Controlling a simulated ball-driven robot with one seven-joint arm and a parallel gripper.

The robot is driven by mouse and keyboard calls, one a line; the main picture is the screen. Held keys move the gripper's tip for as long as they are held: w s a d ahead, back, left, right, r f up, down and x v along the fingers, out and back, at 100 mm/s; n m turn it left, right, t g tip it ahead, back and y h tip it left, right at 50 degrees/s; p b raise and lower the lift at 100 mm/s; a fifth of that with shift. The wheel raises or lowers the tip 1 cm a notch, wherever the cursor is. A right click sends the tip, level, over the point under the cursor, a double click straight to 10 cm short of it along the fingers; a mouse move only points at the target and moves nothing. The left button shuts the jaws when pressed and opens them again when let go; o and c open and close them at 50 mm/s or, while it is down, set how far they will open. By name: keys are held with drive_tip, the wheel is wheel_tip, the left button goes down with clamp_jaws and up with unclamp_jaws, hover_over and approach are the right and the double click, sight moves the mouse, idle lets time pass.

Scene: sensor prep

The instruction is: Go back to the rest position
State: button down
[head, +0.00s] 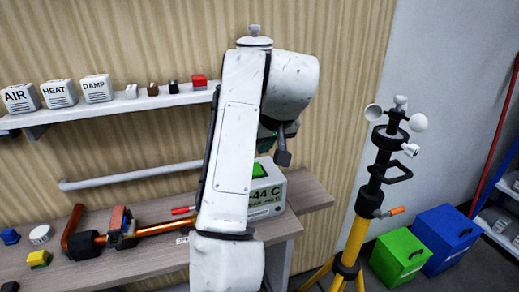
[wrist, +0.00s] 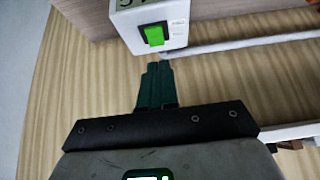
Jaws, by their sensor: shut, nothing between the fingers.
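My gripper (wrist: 157,70) shows in the wrist view with its two dark green fingers closed together and nothing between them. Its tips point toward a white box (wrist: 180,12) with a green button (wrist: 154,36), and appear apart from it. In the head view my white arm stands upright in the middle and hides most of the gripper. The same white box (head: 267,211), with a display reading "44 C", stands on the bench behind my arm and is partly covered by it.
A wall shelf (head: 160,104) holds AIR, HEAT and DAMP blocks and small parts. The wooden bench (head: 312,191) carries copper pipe (head: 160,229) and fittings. A yellow-black sensor mast (head: 363,207) stands right, near green (head: 398,257) and blue (head: 447,238) bins.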

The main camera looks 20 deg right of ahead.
drive_tip(key=shift+s+r, duration=0.3)
drive_tip(key=s+d+f+g+h, duration=0.1)
drive_tip(key=s+d+f, duration=0.35)
drive_tip(key=f, duration=0.35)
drive_tip(key=s+d+f+h, duration=0.1)
drive_tip(key=s+d+f, duration=0.3)
drive_tip(key=s+f, duration=0.3)
drive_tip(key=s+d+f+g+h, duration=0.1)
drive_tip(key=s+d+f, duration=0.4)
drive_tip(key=f, duration=0.4)
drive_tip(key=s+a+f+g+y, duration=0.1)
drive_tip(key=s+f, duration=0.5)
drive_tip(key=s, duration=0.6)
drive_tip(key=s+a+f+g+y, duration=0.1)
drive_tip(key=s+a+f+g, duration=0.1)
drive_tip(key=s+f, duration=0.5)
drive_tip(key=s+a, duration=0.1)
drive_tip(key=s, duration=0.5)
drive_tip(key=shift+s+a+f+g+y, duration=0.2)
drive_tip(key=shift+s+a+g+y, duration=0.1)
drive_tip(key=shift+a+y, duration=0.1)
drive_tip(key=c, duration=1.8)
unclamp_jaws()
drive_tip(key=shift+c, duration=0.2)
